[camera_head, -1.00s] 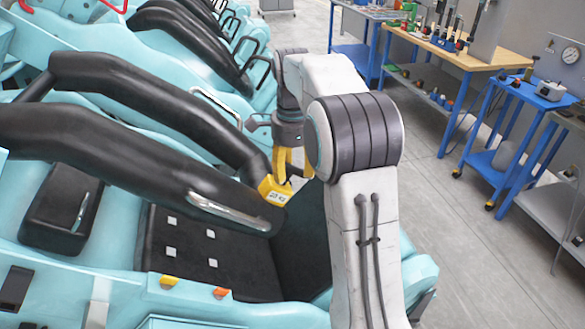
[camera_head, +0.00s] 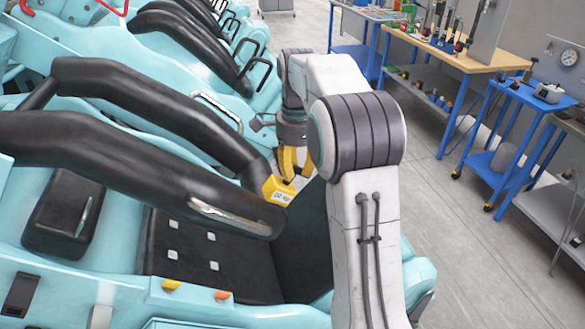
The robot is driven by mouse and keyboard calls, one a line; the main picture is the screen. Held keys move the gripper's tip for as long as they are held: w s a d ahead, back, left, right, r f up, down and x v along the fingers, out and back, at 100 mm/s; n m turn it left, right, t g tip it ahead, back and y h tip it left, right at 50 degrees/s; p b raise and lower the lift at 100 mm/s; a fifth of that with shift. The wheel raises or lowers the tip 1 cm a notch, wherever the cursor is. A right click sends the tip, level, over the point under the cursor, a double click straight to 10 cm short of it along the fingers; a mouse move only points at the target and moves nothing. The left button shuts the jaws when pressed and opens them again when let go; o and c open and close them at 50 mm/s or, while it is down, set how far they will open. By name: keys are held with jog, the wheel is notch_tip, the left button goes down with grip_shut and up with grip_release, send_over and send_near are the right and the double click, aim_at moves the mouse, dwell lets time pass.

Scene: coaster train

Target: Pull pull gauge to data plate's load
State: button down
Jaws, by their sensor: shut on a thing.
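The pull gauge (camera_head: 281,190) is a small yellow box with a pale display, its figures too small to read surely. It sits against the far black padded restraint bar (camera_head: 165,110), close to the bar's lower end. My gripper (camera_head: 290,165) reaches down from above with yellow fingers and is shut on the gauge. My arm partly hides the area to the right of it. A nearer black restraint bar (camera_head: 120,155) with a metal grab handle lies over the seat. I cannot make out a data plate.
The turquoise coaster car fills the left, with a black seat (camera_head: 190,262) below the bars. More car rows stand behind. A blue tool cart (camera_head: 525,95) and a wooden-topped workbench (camera_head: 450,55) stand at the right. The grey floor (camera_head: 450,225) between is clear.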

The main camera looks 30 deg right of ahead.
jog(key=shift+d+r+p, duration=0.35)
jog(key=shift+r, duration=0.25)
jog(key=shift+d+r+p, duration=0.3)
jog(key=shift+d+r, duration=0.05)
jog(key=shift+r, duration=0.2)
jog(key=c, duration=1.5)
grip_release()
jog(key=o, duration=0.3)
jog(key=shift+s+d, duration=0.2)
jog(key=shift+o, duration=1.3)
jog(key=shift+a+f, duration=0.1)
notch_tip(320, 180, up, 12)
